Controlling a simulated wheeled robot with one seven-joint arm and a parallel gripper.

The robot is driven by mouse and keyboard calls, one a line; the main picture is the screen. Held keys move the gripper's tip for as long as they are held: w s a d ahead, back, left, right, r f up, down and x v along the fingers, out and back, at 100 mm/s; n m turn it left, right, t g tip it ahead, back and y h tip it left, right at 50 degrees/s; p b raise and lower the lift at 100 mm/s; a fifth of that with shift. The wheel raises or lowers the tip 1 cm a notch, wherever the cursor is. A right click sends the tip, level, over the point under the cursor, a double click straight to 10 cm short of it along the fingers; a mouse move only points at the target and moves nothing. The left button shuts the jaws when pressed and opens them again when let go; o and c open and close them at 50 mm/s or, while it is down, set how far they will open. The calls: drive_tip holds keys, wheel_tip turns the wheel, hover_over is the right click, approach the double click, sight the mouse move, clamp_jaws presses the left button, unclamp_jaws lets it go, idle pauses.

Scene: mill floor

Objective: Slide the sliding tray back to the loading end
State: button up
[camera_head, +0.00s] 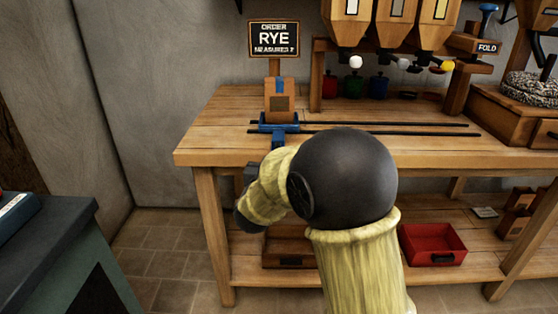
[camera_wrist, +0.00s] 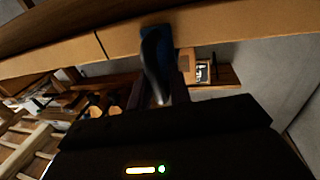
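The sliding tray (camera_head: 279,125) is blue and sits near the left end of two dark rails on the bench. My gripper (camera_head: 251,174) is just in front of the bench edge, mostly hidden behind my wrist. In the wrist view the blue handle (camera_wrist: 155,55) lies in line with my gripper (camera_wrist: 160,90), between dark finger shapes. Whether they press on it is too dark to tell.
The rails (camera_head: 400,129) run free to the right. Wooden hoppers (camera_head: 395,25) hang above several coloured jars. An order sign (camera_head: 274,39) reads RYE. A red bin (camera_head: 433,244) is on the lower shelf. A dark-topped cabinet (camera_head: 55,230) stands at left.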

drive_tip(key=shift+s+a, duration=0.1)
drive_tip(key=shift+a, duration=0.05)
drive_tip(key=p+v, duration=0.2)
drive_tip(key=v, duration=1.5)
drive_tip(key=shift+p, duration=0.3)
